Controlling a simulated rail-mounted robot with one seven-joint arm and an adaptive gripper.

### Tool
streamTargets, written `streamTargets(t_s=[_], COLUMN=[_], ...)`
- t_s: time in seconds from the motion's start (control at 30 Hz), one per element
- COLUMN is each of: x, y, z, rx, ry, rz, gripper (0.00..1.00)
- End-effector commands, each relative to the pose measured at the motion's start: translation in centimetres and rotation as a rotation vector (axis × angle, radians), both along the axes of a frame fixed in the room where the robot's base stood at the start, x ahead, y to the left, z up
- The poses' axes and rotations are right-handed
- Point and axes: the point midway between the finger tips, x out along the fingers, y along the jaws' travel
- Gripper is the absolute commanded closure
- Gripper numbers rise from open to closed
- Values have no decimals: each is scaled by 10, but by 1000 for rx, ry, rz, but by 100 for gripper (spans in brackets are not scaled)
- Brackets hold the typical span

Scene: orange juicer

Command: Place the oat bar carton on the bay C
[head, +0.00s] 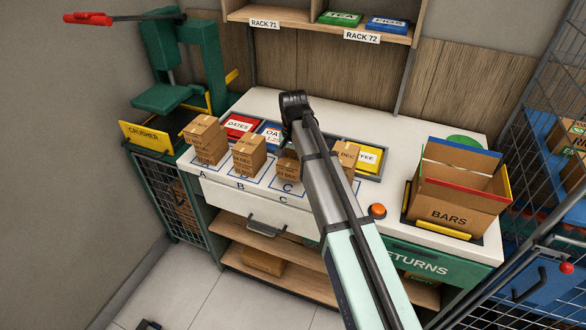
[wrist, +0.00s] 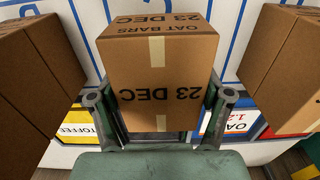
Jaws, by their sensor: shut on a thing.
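The oat bar carton (wrist: 160,62) is a brown box reading "OAT BARS" and "23 DEC". My gripper (wrist: 157,122) is shut on it, with a finger at each side, in the wrist view. In the head view the carton (head: 286,169) is at bay C (head: 287,188), partly hidden by my arm. I cannot tell whether its base touches the counter. Bay C is a blue outline with its letter at the front.
Similar cartons stand close on both sides, at bay B (head: 249,156) and to the right (head: 346,157). Labelled bins, including DATES (head: 240,124), lie behind. An orange button (head: 377,210) and a large BARS box (head: 450,200) are at the right. A shelf (head: 290,17) hangs above.

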Motion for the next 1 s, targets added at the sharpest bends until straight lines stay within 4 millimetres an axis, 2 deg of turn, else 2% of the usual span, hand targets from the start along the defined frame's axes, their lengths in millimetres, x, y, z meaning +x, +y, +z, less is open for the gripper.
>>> streamTargets(t_s=[0.17,0.47,0.87,0.9,0.93,1.0], x=[0,-1,0,0,0,0], y=[0,0,0,0,0,0], z=[-8,-40,-45,-45,-45,-45], rx=[-1,-1,0,0,0,0], ry=[1,1,1,1,1,1], rz=[0,0,0,0,0,0], gripper=[65,65,65,12,1,0])
